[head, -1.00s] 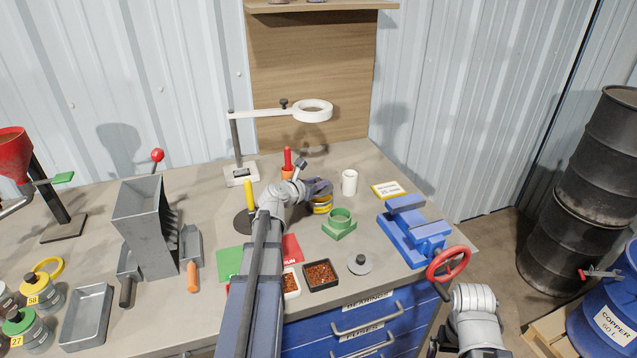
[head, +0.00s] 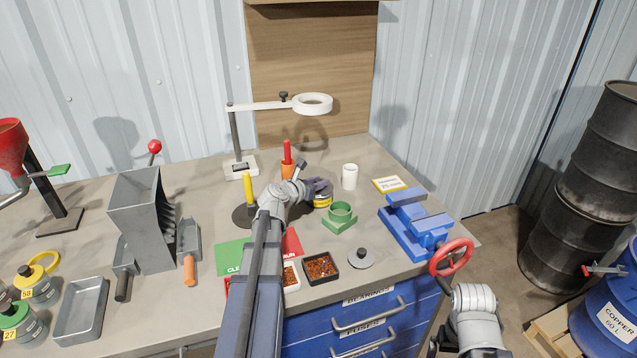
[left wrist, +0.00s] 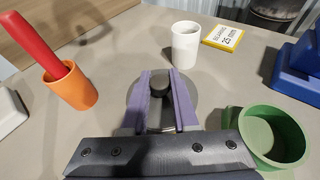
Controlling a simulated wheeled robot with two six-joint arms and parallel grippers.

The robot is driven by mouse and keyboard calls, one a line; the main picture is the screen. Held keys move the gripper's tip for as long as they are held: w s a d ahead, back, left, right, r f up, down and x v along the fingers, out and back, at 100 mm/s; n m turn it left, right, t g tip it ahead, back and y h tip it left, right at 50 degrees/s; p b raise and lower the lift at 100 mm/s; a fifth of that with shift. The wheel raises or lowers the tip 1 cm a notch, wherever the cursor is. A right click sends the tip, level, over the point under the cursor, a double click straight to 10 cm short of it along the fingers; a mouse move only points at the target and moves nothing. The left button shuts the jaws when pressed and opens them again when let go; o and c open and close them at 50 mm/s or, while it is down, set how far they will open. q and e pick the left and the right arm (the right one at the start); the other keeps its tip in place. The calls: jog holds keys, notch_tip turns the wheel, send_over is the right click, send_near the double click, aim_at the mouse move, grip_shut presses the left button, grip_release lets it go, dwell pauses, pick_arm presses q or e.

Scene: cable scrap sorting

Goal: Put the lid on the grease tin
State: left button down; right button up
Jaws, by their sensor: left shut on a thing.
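The grease tin (head: 323,202), with a yellow label, stands on the bench behind the green holder, partly hidden by my left gripper. My left gripper (head: 318,184) is right at the tin's top. In the left wrist view its purple fingers (left wrist: 160,98) are shut on the black knob of a round grey lid (left wrist: 134,96). The lid looks level over the tin; I cannot tell whether it rests on the rim. A second grey disc with a black knob (head: 361,259) lies on the bench at the front. Only my right arm shows at the lower right, not its fingers.
A green holder (head: 341,216) stands close in front of the tin. A white cup (head: 349,177) is behind right, an orange cup with a red handle (head: 287,168) behind left. A blue vise (head: 408,232) stands right, a ring lamp (head: 312,104) above and behind.

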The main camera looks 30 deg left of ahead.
pick_arm(q)
jog(key=c, duration=0.6)
grip_release()
jog(key=shift+s, duration=0.1)
jog(key=p+v, duration=0.2)
jog(key=v, duration=0.5)
jog(key=shift+s+r+p, duration=0.2)
jog(key=shift+s+p, duration=0.1)
jog(key=shift+p, duration=0.05)
jog(key=shift+f, duration=0.1)
